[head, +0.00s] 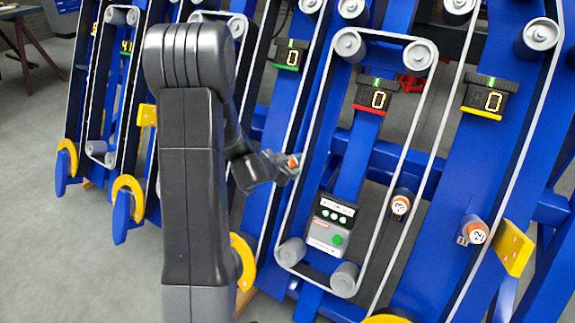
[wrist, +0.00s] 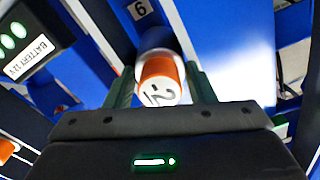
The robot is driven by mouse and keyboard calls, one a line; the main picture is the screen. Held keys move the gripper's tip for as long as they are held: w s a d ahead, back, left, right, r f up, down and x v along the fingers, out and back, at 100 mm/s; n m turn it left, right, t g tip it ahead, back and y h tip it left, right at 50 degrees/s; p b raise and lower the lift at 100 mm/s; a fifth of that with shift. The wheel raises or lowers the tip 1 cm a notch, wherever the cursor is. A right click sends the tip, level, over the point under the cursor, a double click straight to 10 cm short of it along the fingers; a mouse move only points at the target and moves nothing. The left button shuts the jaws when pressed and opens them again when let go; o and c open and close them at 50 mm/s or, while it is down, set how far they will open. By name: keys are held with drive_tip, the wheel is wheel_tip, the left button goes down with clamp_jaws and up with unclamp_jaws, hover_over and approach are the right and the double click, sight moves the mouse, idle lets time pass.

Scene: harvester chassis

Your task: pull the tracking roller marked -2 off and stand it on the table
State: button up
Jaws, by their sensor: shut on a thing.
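The tracking roller marked -2 (wrist: 160,82) is an orange cap on a pale cylinder in the wrist view, between my gripper's two green fingers (wrist: 163,88). The fingers are shut on it from both sides. Its far end is at a blue beam; I cannot tell whether it is still seated there. In the head view my gripper (head: 287,167) is at the blue frame left of the middle, with a bit of the orange cap showing at its tip.
Two other orange-capped rollers, one marked 3 (head: 401,204) and one marked 2 (head: 476,232), are on the frames at right. A grey battery box (head: 331,225) sits below my gripper's right. Blue beams and white belts crowd the area. Grey floor is open at left, with brown legs (head: 28,45) behind.

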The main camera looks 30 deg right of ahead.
drive_tip(key=p+v, duration=0.4)
drive_tip(key=v, duration=0.6)
drive_tip(key=shift+r, duration=0.25)
idle(1.4)
idle(0.7)
drive_tip(key=w+a+f+n+t+y, duration=0.15)
drive_tip(key=w+a+n+y, duration=0.25)
drive_tip(key=a, duration=0.7)
drive_tip(key=w+a+f+n+t+y, duration=0.1)
drive_tip(key=w+a+n+t+y, duration=0.25)
drive_tip(key=a, duration=0.75)
drive_tip(key=w+a+f+n+t+y, duration=0.1)
drive_tip(key=w+a+n+t+y, duration=0.3)
drive_tip(key=a, duration=0.6)
wheel_tip(320, 180, up, 18)
drive_tip(key=w+a+g+p, duration=0.1)
drive_tip(key=g+p, duration=0.1)
drive_tip(key=p, duration=2)
drive_tip(key=shift+w+n+h+p, duration=0.25)
drive_tip(key=shift+n+h+p, duration=0.1)
drive_tip(key=shift+n, duration=0.1)
